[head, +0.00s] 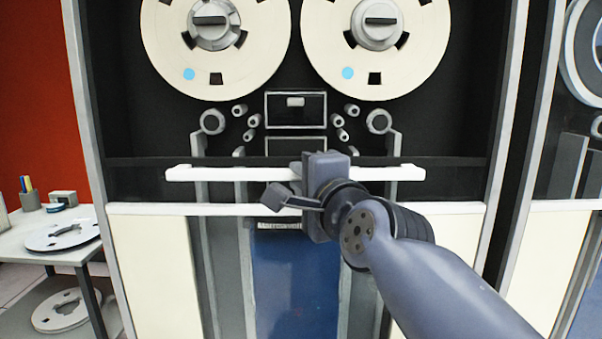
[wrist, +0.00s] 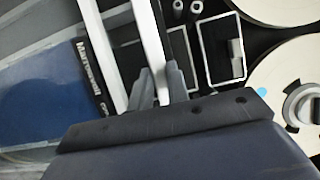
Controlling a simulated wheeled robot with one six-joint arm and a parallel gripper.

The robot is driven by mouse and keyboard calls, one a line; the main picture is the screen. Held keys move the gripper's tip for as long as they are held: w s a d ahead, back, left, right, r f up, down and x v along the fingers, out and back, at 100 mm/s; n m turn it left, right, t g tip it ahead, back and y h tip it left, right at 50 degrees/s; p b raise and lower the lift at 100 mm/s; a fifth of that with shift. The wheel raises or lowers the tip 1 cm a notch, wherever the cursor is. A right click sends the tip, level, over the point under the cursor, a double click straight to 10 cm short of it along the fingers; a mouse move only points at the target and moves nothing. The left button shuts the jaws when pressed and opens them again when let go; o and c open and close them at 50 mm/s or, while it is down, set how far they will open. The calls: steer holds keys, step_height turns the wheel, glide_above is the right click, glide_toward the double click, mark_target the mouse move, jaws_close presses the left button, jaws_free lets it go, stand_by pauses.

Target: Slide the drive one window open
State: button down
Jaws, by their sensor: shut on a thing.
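Drive one (head: 108,90) is the tall tape cabinet filling the middle of the head view. Its window's long white handle bar (head: 225,173) runs level across the front below the reels. A dark, see-through band (head: 135,182) lies around the bar; I cannot tell the full extent of the glass. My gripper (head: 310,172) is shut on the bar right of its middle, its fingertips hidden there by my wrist. In the wrist view my fingers (wrist: 160,88) straddle the white bar (wrist: 150,40).
Two cream reels (head: 215,45) sit above, unobstructed. A white strip (head: 150,209) and cream panels (head: 155,265) lie below the bar. A table (head: 40,245) with a reel and pen cup stands at left. Another drive (head: 575,240) adjoins at right.

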steer(key=shift+f+b, duration=1.5)
steer(key=shift+f, duration=0.9)
steer(key=c, duration=1.4)
jaws_free()
steer(key=shift+o, duration=0.2)
